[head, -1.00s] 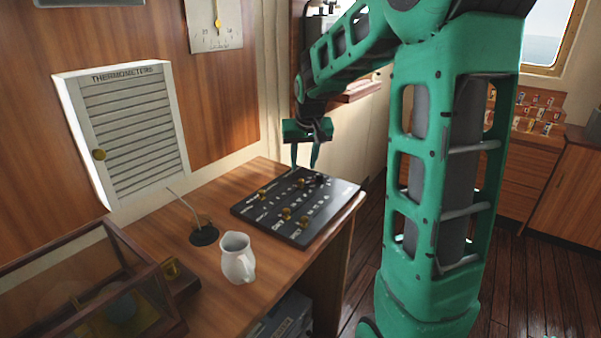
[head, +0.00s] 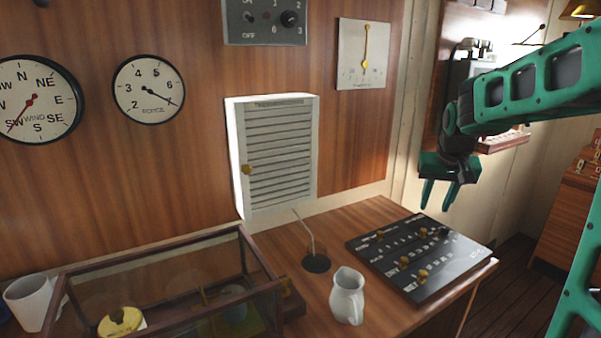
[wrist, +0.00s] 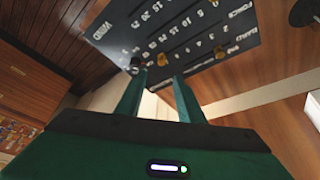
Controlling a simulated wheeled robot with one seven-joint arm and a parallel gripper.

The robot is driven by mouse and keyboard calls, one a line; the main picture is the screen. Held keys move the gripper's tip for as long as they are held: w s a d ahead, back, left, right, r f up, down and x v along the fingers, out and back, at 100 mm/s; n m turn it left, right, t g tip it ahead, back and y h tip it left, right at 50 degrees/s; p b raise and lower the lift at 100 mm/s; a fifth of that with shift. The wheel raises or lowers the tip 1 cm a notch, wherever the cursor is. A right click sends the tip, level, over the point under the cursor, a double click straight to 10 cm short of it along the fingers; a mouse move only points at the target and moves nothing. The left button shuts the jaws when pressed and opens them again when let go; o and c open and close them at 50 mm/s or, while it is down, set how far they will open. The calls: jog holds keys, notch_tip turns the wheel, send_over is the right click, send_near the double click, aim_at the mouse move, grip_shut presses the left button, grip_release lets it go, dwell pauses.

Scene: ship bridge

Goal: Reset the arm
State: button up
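My gripper (head: 437,192) hangs at the right in the head view, fingers pointing down and apart, above the black control panel (head: 415,283) and clear of it. The panel has brass knobs, white lettering and one dark knob, and lies on the wooden desk. In the wrist view, my gripper (wrist: 153,93) shows two green fingers with a gap and nothing between them. The control panel (wrist: 190,35) fills the top of that view beyond the fingertips.
A white jug (head: 347,297) and a black-based stand with a thin rod (head: 315,262) are on the desk (head: 345,225). A glass case (head: 180,290) and a white mug (head: 30,300) are at the left. A louvred thermometer box (head: 280,155) is on the wall.

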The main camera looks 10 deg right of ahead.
jog(key=s+a+f+g, duration=0.1)
jog(key=s+a+f, duration=0.1)
jog(key=s, duration=0.9)
jog(key=s+a+f+m+g+y, duration=0.1)
jog(key=s+f, duration=0.2)
jog(key=s, duration=0.8)
jog(key=s+a+f+g+y, duration=0.1)
jog(key=s+a+f+g, duration=0.1)
jog(key=s, duration=0.8)
jog(key=shift+s+a+f, duration=0.35)
jog(key=shift+s, duration=0.05)
jog(key=shift+w+f, duration=0.25)
jog(key=shift+w, duration=0.4)
dwell(0.3)
